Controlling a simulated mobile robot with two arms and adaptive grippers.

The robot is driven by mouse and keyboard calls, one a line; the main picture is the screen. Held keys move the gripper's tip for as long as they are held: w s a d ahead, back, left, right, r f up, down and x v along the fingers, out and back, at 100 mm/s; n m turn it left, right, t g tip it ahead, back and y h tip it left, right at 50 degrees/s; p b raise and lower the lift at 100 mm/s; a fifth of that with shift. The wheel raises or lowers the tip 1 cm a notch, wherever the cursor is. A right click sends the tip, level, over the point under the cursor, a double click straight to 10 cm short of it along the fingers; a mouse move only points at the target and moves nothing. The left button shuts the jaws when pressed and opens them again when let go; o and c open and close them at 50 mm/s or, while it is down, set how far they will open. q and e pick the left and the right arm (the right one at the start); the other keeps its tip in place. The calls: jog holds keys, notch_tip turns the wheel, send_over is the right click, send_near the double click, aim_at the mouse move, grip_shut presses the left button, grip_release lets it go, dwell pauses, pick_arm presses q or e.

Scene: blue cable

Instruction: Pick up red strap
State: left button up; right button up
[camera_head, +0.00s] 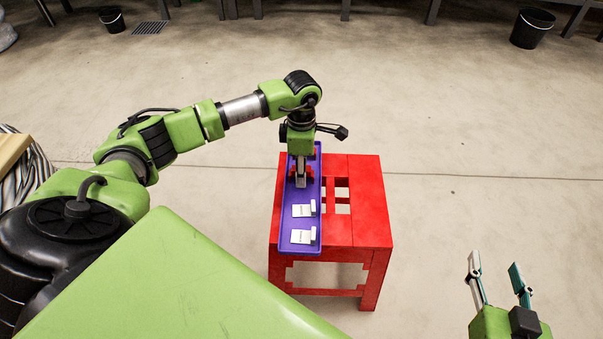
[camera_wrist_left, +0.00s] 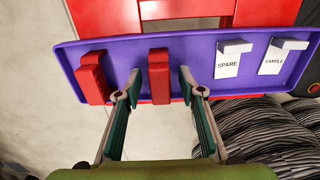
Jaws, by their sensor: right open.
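Two upright red straps stand on a long purple tray (camera_wrist_left: 195,60) in the left wrist view. The outer red strap (camera_wrist_left: 93,78) is at the tray's left end. The other red strap (camera_wrist_left: 159,76) is nearer the middle. My left gripper (camera_wrist_left: 160,84) is open, with one finger on each side of the middle strap and gaps visible between. In the head view my left gripper (camera_head: 301,181) points down over the tray (camera_head: 299,223) and partly hides the straps. My right gripper (camera_head: 495,262) is open and empty at the lower right, away from the table.
The tray lies along the left side of a red table (camera_head: 358,205) with cut-out openings. White pieces labelled SPARE (camera_wrist_left: 229,62) and SAMPLE (camera_wrist_left: 277,58) stand on the tray. Coiled grey cable (camera_wrist_left: 270,130) lies below.

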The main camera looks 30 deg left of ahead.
pick_arm(q)
jog(key=shift+f, duration=0.25)
jog(key=c, duration=0.9)
jog(key=shift+o, duration=0.2)
jog(key=shift+r, duration=0.2)
